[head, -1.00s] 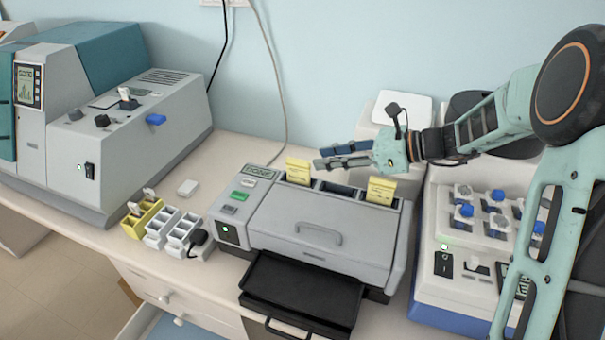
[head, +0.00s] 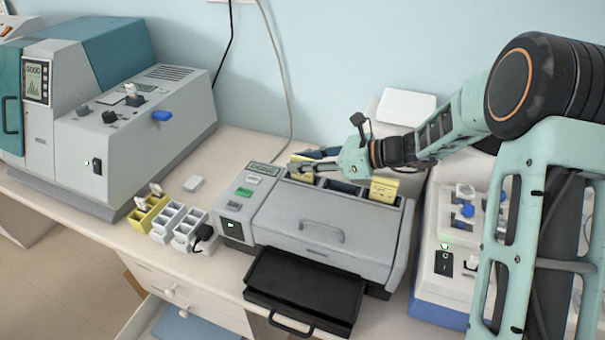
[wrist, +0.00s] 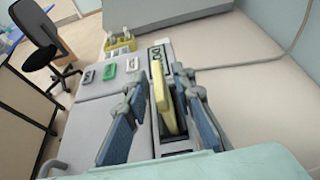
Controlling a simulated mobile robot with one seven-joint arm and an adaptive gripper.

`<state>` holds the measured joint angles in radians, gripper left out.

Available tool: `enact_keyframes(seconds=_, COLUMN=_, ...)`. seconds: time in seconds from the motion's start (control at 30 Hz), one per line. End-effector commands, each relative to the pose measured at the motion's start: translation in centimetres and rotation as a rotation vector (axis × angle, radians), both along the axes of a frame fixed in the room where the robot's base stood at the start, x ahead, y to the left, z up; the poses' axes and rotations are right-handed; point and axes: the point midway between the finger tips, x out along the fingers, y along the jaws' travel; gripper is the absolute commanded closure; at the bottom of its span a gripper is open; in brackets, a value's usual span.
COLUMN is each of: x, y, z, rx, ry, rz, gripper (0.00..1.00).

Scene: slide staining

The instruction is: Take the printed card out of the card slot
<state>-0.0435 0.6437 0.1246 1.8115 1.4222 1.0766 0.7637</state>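A yellow printed card (head: 301,172) stands in the left slot at the back top of the grey printer (head: 320,218). In the wrist view the card (wrist: 160,98) stands upright between my two blue-padded fingers, with a gap visible on each side. My gripper (head: 302,163) is open around it; its fingers partly hide the card in the head view. A second yellow card (head: 384,189) stands in the right slot of the same printer, clear of my gripper.
A black tray (head: 303,292) juts from the printer's front. Small yellow and white racks (head: 178,222) stand left of it. A large grey and teal machine (head: 140,135) is at far left. A device with blue-capped items (head: 466,211) is at right, partly behind my arm.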

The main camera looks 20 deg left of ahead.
Motion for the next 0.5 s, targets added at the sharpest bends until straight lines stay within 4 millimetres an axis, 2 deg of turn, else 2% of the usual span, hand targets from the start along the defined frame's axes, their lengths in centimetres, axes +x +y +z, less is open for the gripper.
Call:
enact_keyframes(seconds=0.03, x=0.00, y=-0.01, z=0.00, rx=0.000, ry=0.000, rz=0.000, gripper=0.85)
enact_keyframes(seconds=0.2, x=0.00, y=-0.02, z=0.02, rx=0.000, ry=0.000, rz=0.000, gripper=1.00)
enact_keyframes(seconds=0.5, x=0.01, y=-0.02, z=0.05, rx=0.000, ry=-0.001, rz=0.000, gripper=1.00)
